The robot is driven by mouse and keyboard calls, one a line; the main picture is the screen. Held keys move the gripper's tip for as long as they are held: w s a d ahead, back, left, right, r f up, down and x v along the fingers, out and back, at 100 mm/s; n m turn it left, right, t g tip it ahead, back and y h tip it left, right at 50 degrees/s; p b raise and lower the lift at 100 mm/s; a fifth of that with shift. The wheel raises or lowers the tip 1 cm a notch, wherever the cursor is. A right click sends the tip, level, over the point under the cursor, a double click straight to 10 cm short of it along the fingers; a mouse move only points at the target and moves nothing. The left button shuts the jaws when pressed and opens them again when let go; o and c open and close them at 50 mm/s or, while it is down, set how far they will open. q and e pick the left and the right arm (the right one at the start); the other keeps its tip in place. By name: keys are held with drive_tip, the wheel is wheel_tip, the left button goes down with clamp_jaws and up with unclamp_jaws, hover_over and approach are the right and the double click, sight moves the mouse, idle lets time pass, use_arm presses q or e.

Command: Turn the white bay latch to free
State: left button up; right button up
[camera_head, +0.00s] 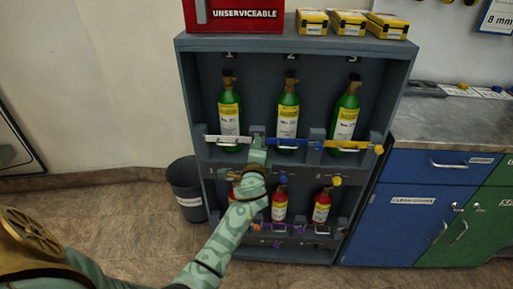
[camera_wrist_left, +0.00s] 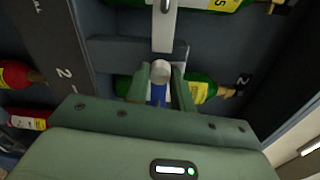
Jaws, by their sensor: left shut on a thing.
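The white bay latch (camera_head: 228,140) is a bar lying about level across the green bottle (camera_head: 229,107) under number 1. In the left wrist view, the white latch bar (camera_wrist_left: 165,25) runs up from my fingers. My left gripper (camera_head: 258,147) is at the bar's right end. In the left wrist view, my left gripper (camera_wrist_left: 160,82) is shut around a round white knob (camera_wrist_left: 161,70) at the end of the bar. The fingers partly hide the knob's sides. My right gripper is not in view.
A blue latch (camera_head: 290,142) and a yellow latch (camera_head: 345,145) cross the neighbouring green bottles. The blue one's end is close to my fingers. Red bottles (camera_head: 279,205) stand on the lower shelf. A grey bin (camera_head: 186,187) stands left of the rack, a blue cabinet (camera_head: 405,222) right.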

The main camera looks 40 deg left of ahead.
use_arm(q)
drive_tip(key=shift+f+m, duration=0.2)
drive_tip(key=shift+m, duration=0.2)
drive_tip(key=o, duration=1)
drive_tip(key=shift+r, duration=0.1)
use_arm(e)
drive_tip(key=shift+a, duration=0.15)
use_arm(q)
drive_tip(key=shift+s, duration=0.1)
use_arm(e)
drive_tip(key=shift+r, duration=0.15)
